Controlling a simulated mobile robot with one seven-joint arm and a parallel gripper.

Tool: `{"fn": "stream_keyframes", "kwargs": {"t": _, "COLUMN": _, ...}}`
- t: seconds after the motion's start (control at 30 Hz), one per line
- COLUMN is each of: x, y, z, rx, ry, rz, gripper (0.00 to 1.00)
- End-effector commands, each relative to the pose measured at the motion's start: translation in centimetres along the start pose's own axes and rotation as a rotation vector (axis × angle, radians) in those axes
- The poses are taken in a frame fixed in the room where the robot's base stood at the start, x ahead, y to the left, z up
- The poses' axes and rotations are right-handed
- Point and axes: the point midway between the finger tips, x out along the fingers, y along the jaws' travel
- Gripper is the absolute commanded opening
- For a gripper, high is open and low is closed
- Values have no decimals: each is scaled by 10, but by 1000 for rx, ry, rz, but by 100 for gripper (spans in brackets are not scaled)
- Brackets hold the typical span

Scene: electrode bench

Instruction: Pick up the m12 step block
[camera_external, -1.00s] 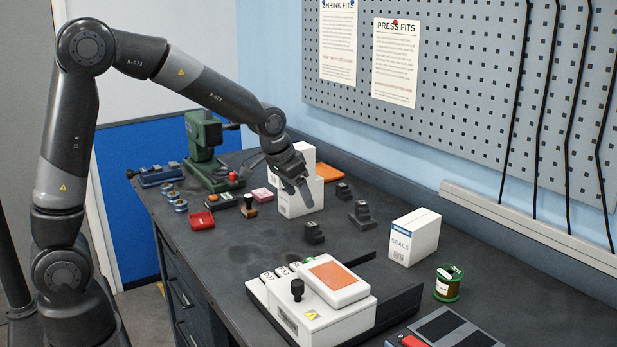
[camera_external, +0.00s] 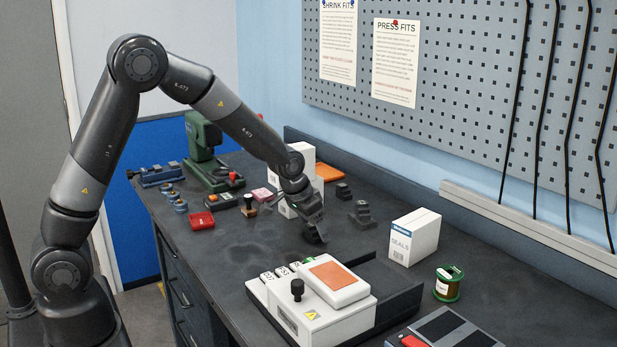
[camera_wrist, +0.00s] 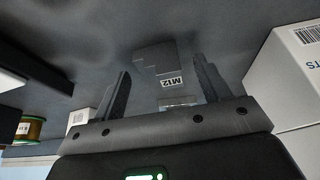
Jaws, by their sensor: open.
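The M12 step block, a small dark stepped block with a white M12 label, shows in the wrist view (camera_wrist: 157,66). It lies on the dark bench between and just beyond my two fingers, with no contact that I can make out. My gripper (camera_external: 311,232) is open and points down at the bench in the external view, where it mostly hides the block. In the wrist view its fingers stand apart on either side of the block.
Other dark step blocks stand to the right (camera_external: 362,214) and farther back (camera_external: 343,191). White boxes (camera_external: 302,155) stand close behind my gripper. A white instrument (camera_external: 330,327) is in front. A SEALS box (camera_external: 414,238) and a green spool (camera_external: 447,284) are to the right.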

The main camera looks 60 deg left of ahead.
Motion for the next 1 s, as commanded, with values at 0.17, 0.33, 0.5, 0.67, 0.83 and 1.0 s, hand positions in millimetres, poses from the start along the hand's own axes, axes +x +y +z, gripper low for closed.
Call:
{"fn": "stream_keyframes", "kwargs": {"t": 0.17, "x": 7, "y": 0, "z": 0, "rx": 0, "ry": 1, "rz": 0, "gripper": 69}}
{"fn": "stream_keyframes", "kwargs": {"t": 0.33, "x": 7, "y": 0, "z": 0, "rx": 0, "ry": 2, "rz": 0, "gripper": 68}}
{"fn": "stream_keyframes", "kwargs": {"t": 0.5, "x": 6, "y": 0, "z": 0, "rx": 0, "ry": 2, "rz": 0, "gripper": 54}}
{"fn": "stream_keyframes", "kwargs": {"t": 0.67, "x": 6, "y": 0, "z": 0, "rx": 0, "ry": 2, "rz": 0, "gripper": 41}}
{"fn": "stream_keyframes", "kwargs": {"t": 0.83, "x": 6, "y": 0, "z": 0, "rx": 0, "ry": 2, "rz": 0, "gripper": 27}}
{"fn": "stream_keyframes", "kwargs": {"t": 1.0, "x": 6, "y": 0, "z": 0, "rx": 0, "ry": 1, "rz": 0, "gripper": 13}}
